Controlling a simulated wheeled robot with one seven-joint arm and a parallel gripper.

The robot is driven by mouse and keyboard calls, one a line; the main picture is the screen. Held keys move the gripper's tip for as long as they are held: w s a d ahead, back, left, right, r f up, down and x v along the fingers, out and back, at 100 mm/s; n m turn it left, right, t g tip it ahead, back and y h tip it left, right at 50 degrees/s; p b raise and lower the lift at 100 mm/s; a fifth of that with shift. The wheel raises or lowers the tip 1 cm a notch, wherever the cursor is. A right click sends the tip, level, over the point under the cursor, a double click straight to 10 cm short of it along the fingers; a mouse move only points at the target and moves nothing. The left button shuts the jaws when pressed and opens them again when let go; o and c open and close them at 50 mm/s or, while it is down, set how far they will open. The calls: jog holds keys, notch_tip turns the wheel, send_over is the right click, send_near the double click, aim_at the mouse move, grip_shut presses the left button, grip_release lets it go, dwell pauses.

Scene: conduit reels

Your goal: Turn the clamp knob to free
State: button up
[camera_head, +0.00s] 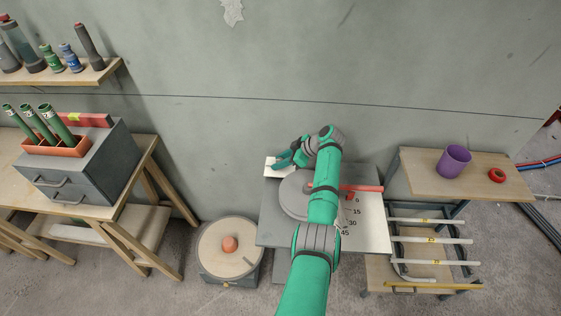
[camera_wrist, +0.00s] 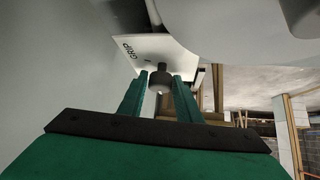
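The clamp knob (camera_wrist: 160,80) is a small dark grey cylinder in front of a white label plate (camera_wrist: 136,47) marked GRIP in the wrist view. No FREE mark can be read there. My gripper (camera_wrist: 160,84) has its two green fingers on either side of the knob, with no clear gap to it, and looks shut on it. In the head view my gripper (camera_head: 283,160) is beside the white plate (camera_head: 275,173) at the back left of the grey bending table; the knob is hidden there.
The grey round disc (camera_head: 294,198) is right of my gripper, partly under my arm. A red bar (camera_head: 362,188) and an angle scale (camera_head: 375,225) lie farther right. The wall is close behind. A purple cup (camera_head: 453,162) stands on the right bench.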

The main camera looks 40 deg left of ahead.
jog(key=shift+o, duration=0.7)
jog(key=v, duration=1)
jog(key=shift+d+r, duration=0.25)
jog(key=shift+w, duration=0.1)
jog(key=shift+w, duration=0.1)
